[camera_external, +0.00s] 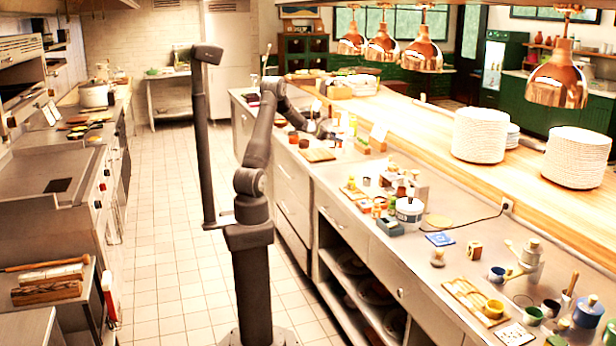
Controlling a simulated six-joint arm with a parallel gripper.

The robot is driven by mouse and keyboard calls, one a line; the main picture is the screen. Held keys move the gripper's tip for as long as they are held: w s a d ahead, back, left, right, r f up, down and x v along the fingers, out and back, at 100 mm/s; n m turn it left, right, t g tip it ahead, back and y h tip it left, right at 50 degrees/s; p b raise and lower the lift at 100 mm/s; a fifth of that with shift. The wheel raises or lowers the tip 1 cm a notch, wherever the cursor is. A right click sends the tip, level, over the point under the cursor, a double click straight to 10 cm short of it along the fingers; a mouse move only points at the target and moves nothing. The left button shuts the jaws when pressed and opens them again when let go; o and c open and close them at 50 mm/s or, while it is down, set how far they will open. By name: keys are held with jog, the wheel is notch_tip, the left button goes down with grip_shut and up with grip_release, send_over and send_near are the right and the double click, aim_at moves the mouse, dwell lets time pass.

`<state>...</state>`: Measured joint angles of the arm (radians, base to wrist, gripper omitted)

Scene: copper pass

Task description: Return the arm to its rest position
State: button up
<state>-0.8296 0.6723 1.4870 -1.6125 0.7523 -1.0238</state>
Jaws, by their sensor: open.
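My arm rises from a dark column in the aisle and reaches up and away over the steel counter (330,185). My gripper (322,130) is at the far end of the arm, small in the picture, near or over the far part of the counter among small items. Its jaws look open, with nothing visible between them. The fingertips are too small to show whether they touch anything.
Small jars, cups and boxes crowd the counter, with a wooden board (317,155) close to my gripper. Copper lamps (556,82) hang over the wooden pass, which holds plate stacks (480,135).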

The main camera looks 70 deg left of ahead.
jog(key=s+d+m+g+h, duration=0.1)
jog(key=s+d+m+h, duration=0.1)
jog(key=d, duration=1.1)
jog(key=s+d+m+h, duration=0.3)
jog(key=d+m+h, duration=0.1)
jog(key=d, duration=1)
jog(key=shift+s+g+h, duration=0.2)
jog(key=shift+g+h, duration=0.2)
jog(key=shift+d+r, duration=0.1)
jog(key=o, duration=0.3)
